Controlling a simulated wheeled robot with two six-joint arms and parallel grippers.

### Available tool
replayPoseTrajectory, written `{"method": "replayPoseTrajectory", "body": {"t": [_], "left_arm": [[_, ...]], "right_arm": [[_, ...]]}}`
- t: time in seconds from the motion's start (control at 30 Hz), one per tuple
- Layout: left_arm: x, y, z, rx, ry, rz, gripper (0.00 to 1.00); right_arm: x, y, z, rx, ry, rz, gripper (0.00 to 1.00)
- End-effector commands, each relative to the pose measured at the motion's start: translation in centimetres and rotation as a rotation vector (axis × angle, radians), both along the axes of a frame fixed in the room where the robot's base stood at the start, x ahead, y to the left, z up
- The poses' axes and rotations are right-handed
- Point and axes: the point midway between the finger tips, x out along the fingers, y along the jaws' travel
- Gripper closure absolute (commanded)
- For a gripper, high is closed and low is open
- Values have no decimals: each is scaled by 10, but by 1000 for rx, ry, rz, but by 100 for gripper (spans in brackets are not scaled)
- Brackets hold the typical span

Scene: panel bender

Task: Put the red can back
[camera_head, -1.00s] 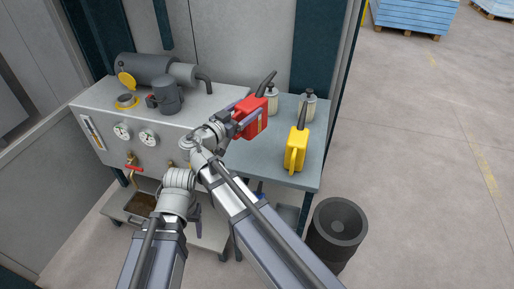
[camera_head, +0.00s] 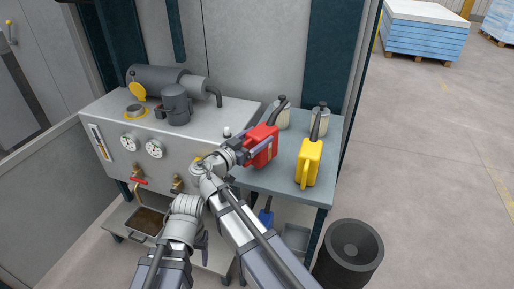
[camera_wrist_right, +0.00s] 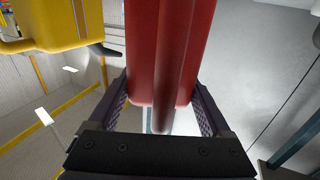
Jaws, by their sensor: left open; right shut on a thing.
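The red can (camera_head: 264,145) with a dark spout is held over the left part of the blue-grey table (camera_head: 275,180). My right gripper (camera_head: 258,150) is shut on it, with a finger on each side of the red body (camera_wrist_right: 163,50) in the right wrist view. I cannot tell whether its base touches the tabletop. A yellow can (camera_head: 309,163) with a dark spout stands to its right, and part of it shows in the right wrist view (camera_wrist_right: 70,22). My left gripper (camera_head: 204,240) is low, in front of the machine bench, small and partly hidden by my arms; it is empty.
The grey machine bench (camera_head: 215,125) adjoins on the left. A black bin (camera_head: 348,255) stands on the floor at front right.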

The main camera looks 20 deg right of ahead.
Motion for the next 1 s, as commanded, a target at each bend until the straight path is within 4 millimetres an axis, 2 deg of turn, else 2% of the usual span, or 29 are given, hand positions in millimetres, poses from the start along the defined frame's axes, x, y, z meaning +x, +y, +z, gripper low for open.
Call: {"method": "replayPoseTrajectory", "body": {"t": [0.03,0.17,0.6,0.63,0.8,1.0], "left_arm": [[0,0,-13,0,0,0,36],[0,0,-27,0,0,0,36],[0,0,-31,0,0,0,36],[0,0,-31,0,0,0,36],[0,0,-29,0,0,0,36],[0,0,-29,0,0,0,36]], "right_arm": [[0,0,-12,-2,-1,0,100],[0,0,-27,-2,-1,0,100],[0,0,-30,-2,0,0,100],[0,0,-31,0,0,0,17],[0,0,-29,0,0,0,0],[0,0,-29,0,0,0,0]]}}
